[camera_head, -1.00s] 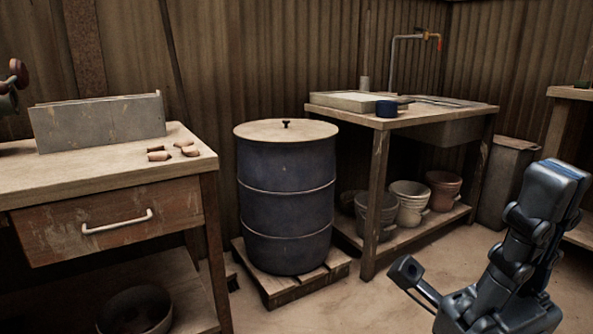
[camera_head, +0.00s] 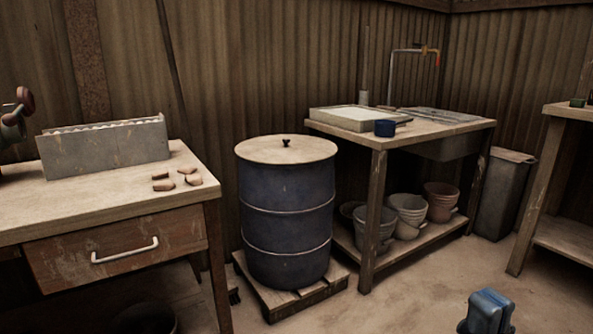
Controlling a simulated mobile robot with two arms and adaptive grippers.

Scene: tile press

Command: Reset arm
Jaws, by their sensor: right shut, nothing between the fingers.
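The rest of the right arm is below the picture. My left gripper is not in view.
A blue barrel (camera_head: 287,215) stands on a pallet. A sink table (camera_head: 430,130) has pots below.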

